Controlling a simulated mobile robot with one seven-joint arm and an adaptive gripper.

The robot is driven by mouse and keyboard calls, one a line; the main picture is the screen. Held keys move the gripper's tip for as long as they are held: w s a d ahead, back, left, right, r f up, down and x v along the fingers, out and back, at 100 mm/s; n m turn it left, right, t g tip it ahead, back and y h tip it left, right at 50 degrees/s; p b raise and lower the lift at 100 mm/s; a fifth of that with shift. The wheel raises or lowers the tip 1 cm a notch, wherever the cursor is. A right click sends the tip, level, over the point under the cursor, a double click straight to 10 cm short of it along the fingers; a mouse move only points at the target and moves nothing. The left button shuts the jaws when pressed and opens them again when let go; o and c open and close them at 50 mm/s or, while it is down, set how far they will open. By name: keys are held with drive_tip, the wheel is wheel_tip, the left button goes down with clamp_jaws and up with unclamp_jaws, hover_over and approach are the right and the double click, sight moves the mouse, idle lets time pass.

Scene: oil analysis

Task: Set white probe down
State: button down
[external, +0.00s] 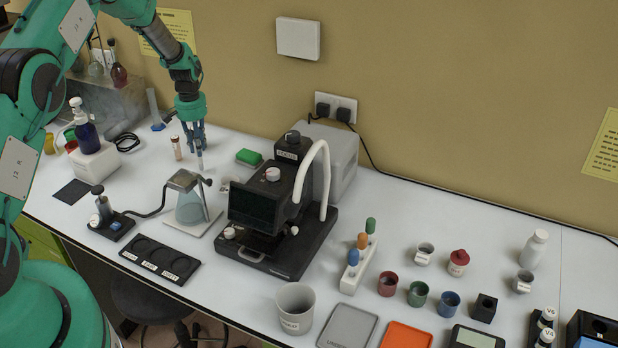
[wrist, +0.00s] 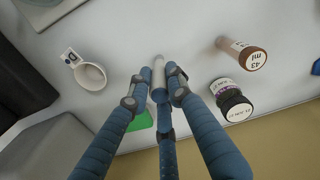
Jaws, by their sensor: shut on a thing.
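The white probe (external: 200,162) is a short pale rod held between the fingers of my gripper (external: 194,140), pointing down over the back left of the bench. In the wrist view my blue fingers (wrist: 157,88) close around the white probe (wrist: 158,66) from several sides. Its far end points at the white bench top. I cannot tell whether it touches the surface. The part between the fingers is hidden.
A flask stand (external: 187,182) is in front of the gripper and a green block (external: 249,156) to its right. The wrist view shows a small white dish (wrist: 90,76), a brown labelled vial (wrist: 238,48) and a black-capped jar (wrist: 235,106). A black microscope-like device (external: 272,205) is further right.

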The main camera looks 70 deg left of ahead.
drive_tip(key=shift+f, duration=0.3)
drive_tip(key=shift+f, duration=0.1)
drive_tip(key=c, duration=1.6)
unclamp_jaws()
drive_tip(key=shift+r+b, duration=1)
drive_tip(key=shift+r, duration=5.1)
